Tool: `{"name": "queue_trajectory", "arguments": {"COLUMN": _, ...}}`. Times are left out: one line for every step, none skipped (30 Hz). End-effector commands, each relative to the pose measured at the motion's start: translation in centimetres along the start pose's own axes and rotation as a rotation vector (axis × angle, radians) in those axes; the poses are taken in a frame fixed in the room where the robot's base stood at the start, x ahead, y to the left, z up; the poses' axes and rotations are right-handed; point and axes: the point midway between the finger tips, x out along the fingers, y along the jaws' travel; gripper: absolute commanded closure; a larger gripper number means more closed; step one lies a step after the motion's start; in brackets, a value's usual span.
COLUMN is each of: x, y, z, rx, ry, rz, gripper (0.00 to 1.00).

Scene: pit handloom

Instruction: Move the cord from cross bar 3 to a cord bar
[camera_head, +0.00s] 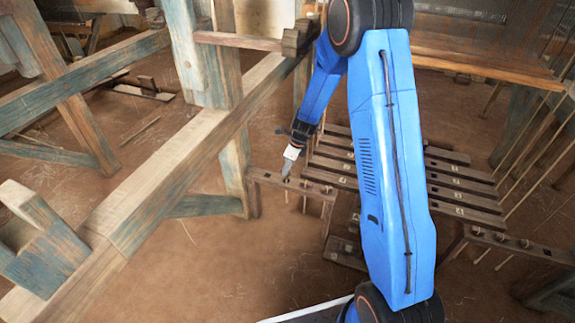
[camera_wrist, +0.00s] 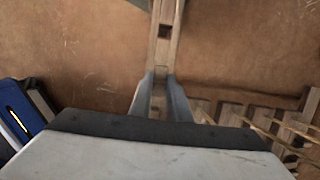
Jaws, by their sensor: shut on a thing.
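My gripper (camera_head: 286,172) points down at a short wooden bar with dark holes (camera_head: 318,189), left of the slats, apparently a cord bar. In the wrist view its two grey fingers (camera_wrist: 158,84) stand on either side of this bar's line (camera_wrist: 166,22). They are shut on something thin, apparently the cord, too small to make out. Several dark slats with pale labels, apparently the cross bars (camera_head: 462,184), lie in a row behind and right of my arm. I cannot tell which is cross bar 3. A similar holed bar (camera_head: 520,243) stands at the right.
A thick loom beam (camera_head: 175,170) runs diagonally at the left, with a post (camera_head: 232,150) close to my gripper. Thin cords or rods (camera_head: 528,165) slant up at the right. Bare earth floor (camera_head: 215,265) lies open at the front.

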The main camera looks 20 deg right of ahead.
Motion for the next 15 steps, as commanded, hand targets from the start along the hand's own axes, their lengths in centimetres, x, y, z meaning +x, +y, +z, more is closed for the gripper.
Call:
{"name": "queue_trajectory", "arguments": {"x": 0.3, "y": 0.0, "z": -0.1, "rx": 0.001, "ry": 0.000, "rz": 0.000, "gripper": 1.00}}
{"name": "queue_trajectory", "arguments": {"x": 0.5, "y": 0.0, "z": -0.1, "rx": 0.001, "ry": 0.000, "rz": 0.000, "gripper": 1.00}}
{"name": "queue_trajectory", "arguments": {"x": 0.7, "y": 0.0, "z": -0.2, "rx": 0.001, "ry": 0.000, "rz": 0.000, "gripper": 1.00}}
{"name": "queue_trajectory", "arguments": {"x": 0.8, "y": 0.0, "z": -0.2, "rx": 0.001, "ry": 0.000, "rz": 0.000, "gripper": 1.00}}
{"name": "queue_trajectory", "arguments": {"x": 1.0, "y": 0.0, "z": -0.3, "rx": 0.001, "ry": 0.000, "rz": 0.000, "gripper": 1.00}}
{"name": "queue_trajectory", "arguments": {"x": 1.2, "y": 0.0, "z": -0.3, "rx": 0.001, "ry": 0.000, "rz": 0.001, "gripper": 1.00}}
{"name": "queue_trajectory", "arguments": {"x": 1.4, "y": 0.0, "z": -0.4, "rx": 0.001, "ry": 0.001, "rz": 0.001, "gripper": 1.00}}
{"name": "queue_trajectory", "arguments": {"x": 1.5, "y": 0.0, "z": -0.5, "rx": 0.001, "ry": 0.001, "rz": 0.001, "gripper": 1.00}}
{"name": "queue_trajectory", "arguments": {"x": 1.8, "y": 0.0, "z": -0.5, "rx": 0.001, "ry": 0.001, "rz": 0.001, "gripper": 1.00}}
{"name": "queue_trajectory", "arguments": {"x": 1.9, "y": 0.0, "z": -0.6, "rx": 0.001, "ry": 0.001, "rz": 0.001, "gripper": 1.00}}
{"name": "queue_trajectory", "arguments": {"x": 2.1, "y": 0.0, "z": -0.6, "rx": 0.001, "ry": 0.000, "rz": 0.001, "gripper": 1.00}}
{"name": "queue_trajectory", "arguments": {"x": 2.3, "y": 0.0, "z": -0.6, "rx": 0.001, "ry": 0.000, "rz": 0.000, "gripper": 1.00}}
{"name": "queue_trajectory", "arguments": {"x": 2.4, "y": 0.0, "z": -0.7, "rx": 0.001, "ry": 0.000, "rz": 0.000, "gripper": 1.00}}
{"name": "queue_trajectory", "arguments": {"x": 2.6, "y": 0.0, "z": -0.7, "rx": 0.001, "ry": 0.000, "rz": 0.000, "gripper": 1.00}}
{"name": "queue_trajectory", "arguments": {"x": 2.7, "y": 0.0, "z": -0.8, "rx": 0.001, "ry": 0.000, "rz": 0.000, "gripper": 1.00}}
